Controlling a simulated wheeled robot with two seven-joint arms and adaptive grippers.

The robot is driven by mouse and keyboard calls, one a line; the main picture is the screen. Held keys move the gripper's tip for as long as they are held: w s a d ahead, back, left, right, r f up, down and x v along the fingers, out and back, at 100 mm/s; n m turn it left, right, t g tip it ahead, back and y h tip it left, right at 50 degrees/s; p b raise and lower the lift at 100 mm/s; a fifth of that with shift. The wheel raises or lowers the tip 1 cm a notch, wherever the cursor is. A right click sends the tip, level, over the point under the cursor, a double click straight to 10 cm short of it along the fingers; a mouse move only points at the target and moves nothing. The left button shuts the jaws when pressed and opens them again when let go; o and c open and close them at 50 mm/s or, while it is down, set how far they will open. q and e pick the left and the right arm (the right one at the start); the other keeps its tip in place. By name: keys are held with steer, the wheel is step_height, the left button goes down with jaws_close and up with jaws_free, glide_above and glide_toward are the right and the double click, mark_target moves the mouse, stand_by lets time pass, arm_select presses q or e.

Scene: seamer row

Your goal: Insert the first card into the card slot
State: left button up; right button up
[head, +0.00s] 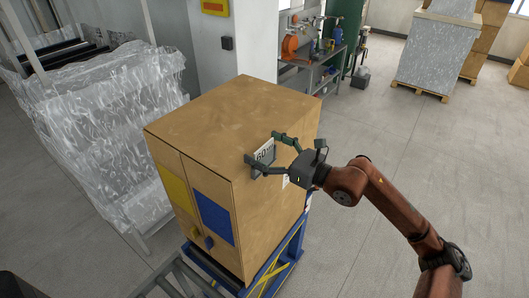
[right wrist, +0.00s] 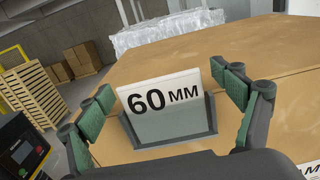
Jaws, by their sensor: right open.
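A white card marked "60 MM" (right wrist: 162,92) stands upright in a grey card slot (right wrist: 172,128) on the side of a large cardboard-brown box. Its lower part is behind the slot's front. In the head view the card (head: 264,152) and slot (head: 254,167) are small and partly behind my fingers. My right gripper (head: 263,150) is open, with one finger on each side of the card. In the right wrist view its green-padded fingers (right wrist: 161,82) stand apart from the card's edges. My left gripper is not in view.
The brown box (head: 235,110) stands on a blue frame (head: 287,256). Another white label (right wrist: 311,168) shows below right in the wrist view. Plastic-wrapped stock (head: 110,120) stands left, a tool bench (head: 315,70) behind. The floor at right is open.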

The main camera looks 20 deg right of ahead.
steer(key=shift+s, duration=0.1)
steer(key=shift+c, duration=0.8)
steer(key=c, duration=0.8)
